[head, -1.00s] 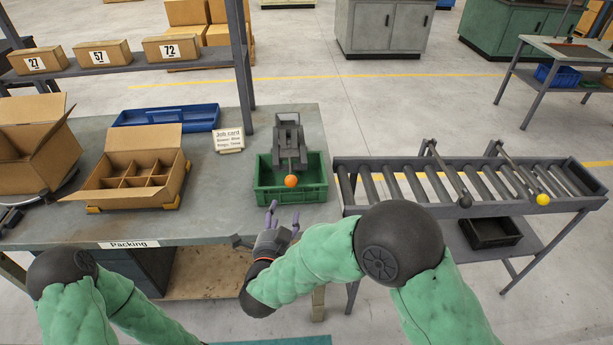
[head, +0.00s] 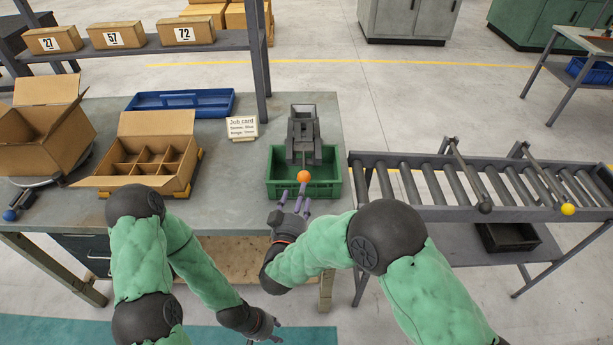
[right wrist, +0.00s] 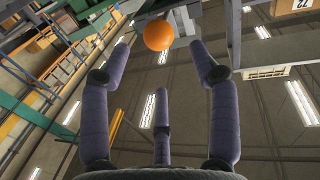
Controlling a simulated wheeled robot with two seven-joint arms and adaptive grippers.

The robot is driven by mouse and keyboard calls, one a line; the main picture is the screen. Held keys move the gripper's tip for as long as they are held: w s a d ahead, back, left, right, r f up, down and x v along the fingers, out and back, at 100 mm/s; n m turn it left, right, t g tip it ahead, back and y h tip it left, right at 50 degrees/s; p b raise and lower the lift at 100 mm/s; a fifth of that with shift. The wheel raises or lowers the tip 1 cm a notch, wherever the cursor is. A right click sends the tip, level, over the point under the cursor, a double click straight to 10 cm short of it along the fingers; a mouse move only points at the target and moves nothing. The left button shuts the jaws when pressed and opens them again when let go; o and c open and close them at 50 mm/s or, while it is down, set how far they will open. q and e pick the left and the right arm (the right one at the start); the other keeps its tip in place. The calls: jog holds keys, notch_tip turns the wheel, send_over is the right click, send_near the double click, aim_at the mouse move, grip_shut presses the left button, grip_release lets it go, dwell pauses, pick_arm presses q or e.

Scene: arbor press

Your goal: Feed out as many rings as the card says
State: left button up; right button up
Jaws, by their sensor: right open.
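A grey press-like dispenser (head: 303,135) stands at the back of a green bin (head: 328,182) on the workbench. An orange ball knob (head: 304,176) is at its front; it also shows in the right wrist view (right wrist: 158,35). My right gripper (head: 298,203) is open just in front of the knob, its fingers pointing toward it and apart from each other. The job card (head: 242,128) stands on the bench left of the dispenser; its small print is hard to read. My left gripper (head: 268,328) is low, in front of the bench, away from everything. I see no loose rings.
A divided cardboard box (head: 150,160), an open box (head: 40,125) and a blue tray (head: 180,103) sit on the bench. A roller conveyor (head: 470,185) with a yellow-knobbed lever (head: 568,209) stands to the right. Numbered boxes line the shelf behind.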

aim_at(304, 176)
jog(key=w, duration=0.2)
jog(key=w+d+b, duration=0.1)
jog(key=w, duration=0.5)
jog(key=shift+d, duration=0.3)
jog(key=shift+w, duration=0.1)
grip_shut()
